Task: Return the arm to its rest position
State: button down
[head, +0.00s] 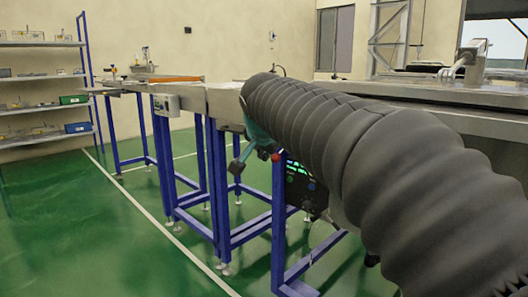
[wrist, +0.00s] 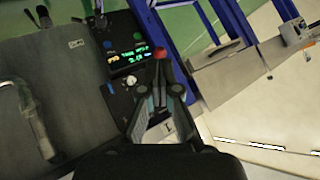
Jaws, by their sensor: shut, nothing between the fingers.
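My arm, in its dark grey ribbed sleeve, crosses the right half of the head view and hides much of the bench behind it. In the wrist view my gripper (wrist: 159,80) is shut and empty, its dark fingers together. Its tips point toward a control panel (wrist: 120,38) with a lit display and several knobs. A red button (wrist: 160,53) appears just past the tips; whether they touch it I cannot tell. The panel's green-lit face (head: 297,168) also shows below the sleeve in the head view.
A long metal bench (head: 225,98) on blue legs runs to the back left, with a small grey control box (head: 166,104) on its side. Shelves (head: 40,75) stand at the far left. A metal surface (head: 460,92) lies behind my arm. The green floor at left is clear.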

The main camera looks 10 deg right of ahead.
jog(key=shift+s+a, duration=0.15)
jog(key=shift+s, duration=0.3)
jog(key=s+a+f+n+g+y+p, duration=0.1)
jog(key=s+f+n+g, duration=0.2)
jog(key=s+f+n, duration=0.6)
jog(key=s+f+p, duration=0.3)
jog(key=s, duration=0.7)
jog(key=s+f+g+y+p, duration=0.1)
jog(key=s+f+p, duration=0.3)
jog(key=s, duration=0.5)
jog(key=shift+s+d, duration=0.4)
